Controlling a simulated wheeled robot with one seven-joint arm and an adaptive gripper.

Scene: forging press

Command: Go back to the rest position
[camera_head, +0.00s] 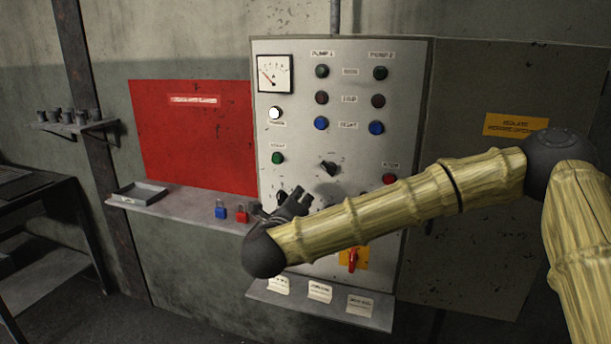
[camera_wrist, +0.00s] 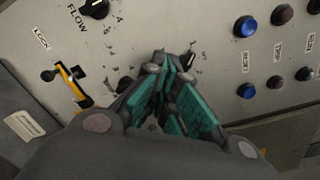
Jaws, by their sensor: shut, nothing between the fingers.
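My gripper (camera_head: 296,199) is shut and empty in front of the lower left part of the grey control panel (camera_head: 345,145). In the wrist view my gripper (camera_wrist: 176,65) shows its teal-padded fingers drawn together at the tips. The fingertips overlap the area of a dark knob (camera_wrist: 188,62) on the panel. I cannot tell whether they touch the panel. My forearm crosses the panel's lower half in the head view and hides some of its controls.
A shelf (camera_head: 180,210) at left holds a tray (camera_head: 139,193), a blue padlock (camera_head: 221,211) and a red padlock (camera_head: 242,214). A lower ledge (camera_head: 335,305) bears small labelled cards. A red switch on a yellow plate (camera_head: 354,259) sits below my arm. A dark table stands far left.

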